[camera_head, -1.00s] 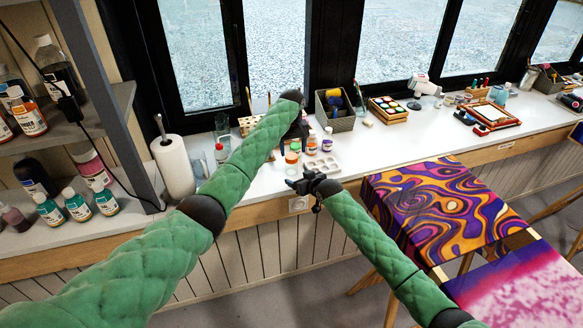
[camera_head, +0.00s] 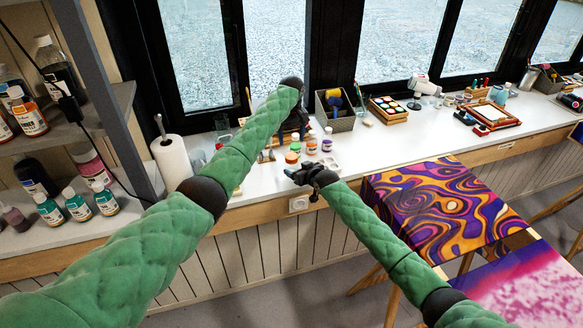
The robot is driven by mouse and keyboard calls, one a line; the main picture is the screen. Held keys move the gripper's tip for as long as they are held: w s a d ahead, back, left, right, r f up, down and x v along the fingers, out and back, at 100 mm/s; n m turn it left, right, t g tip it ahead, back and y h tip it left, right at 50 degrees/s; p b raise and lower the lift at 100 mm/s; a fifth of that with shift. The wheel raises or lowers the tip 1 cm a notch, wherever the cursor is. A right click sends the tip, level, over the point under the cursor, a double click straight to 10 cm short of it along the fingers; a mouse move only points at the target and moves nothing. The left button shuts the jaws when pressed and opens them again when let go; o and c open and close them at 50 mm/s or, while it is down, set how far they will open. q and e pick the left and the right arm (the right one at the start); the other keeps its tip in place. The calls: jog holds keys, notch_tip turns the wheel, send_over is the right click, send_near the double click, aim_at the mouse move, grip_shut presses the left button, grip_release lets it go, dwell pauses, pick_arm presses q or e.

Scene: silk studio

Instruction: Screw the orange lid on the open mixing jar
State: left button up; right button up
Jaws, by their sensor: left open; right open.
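A small jar with an orange top (camera_head: 291,157) stands on the white counter near its front edge, among several small paint jars. At this size I cannot tell whether the orange is a loose lid, or which jar is the open mixing jar. My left gripper (camera_head: 291,130) points down behind these jars, partly hidden by its own arm; it is open. My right gripper (camera_head: 295,174) is open at the counter's front edge, just in front of the orange-topped jar. I see nothing held in either gripper.
A purple-lidded jar (camera_head: 327,146) and a white palette (camera_head: 326,166) are close to the right of the grippers. A dark basket (camera_head: 336,112) stands behind. A paper towel roll (camera_head: 174,166) is at the left.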

aim_at(295, 167)
jog(key=shift+x, duration=2.75)
